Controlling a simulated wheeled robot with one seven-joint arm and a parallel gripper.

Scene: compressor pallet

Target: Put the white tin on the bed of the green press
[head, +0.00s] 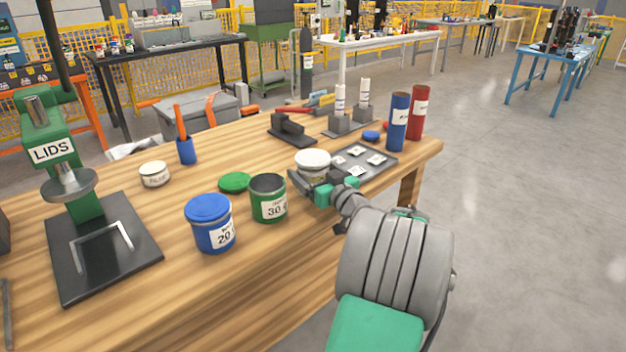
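The white tin (312,160) has a white lid and stands on the wooden workbench, right of the green tin. My gripper (308,182) is at the near side of the white tin, with its dark fingers low against it in the picture. The fingers partly hide the tin's lower part, so I cannot tell whether they close on it. The green press (51,140) marked LIDS stands at the left end of the bench. Its black bed (85,270) carries a light angled bracket (104,245) and is otherwise bare, below a round grey press plate (69,184).
A blue tin (209,225) marked 20 and an open green tin (269,200) marked 30 stand between my gripper and the press. A green lid (235,182), a small white pot (154,174) and a blue pen cup (186,150) are behind. A grey tray (378,166) lies to the right.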

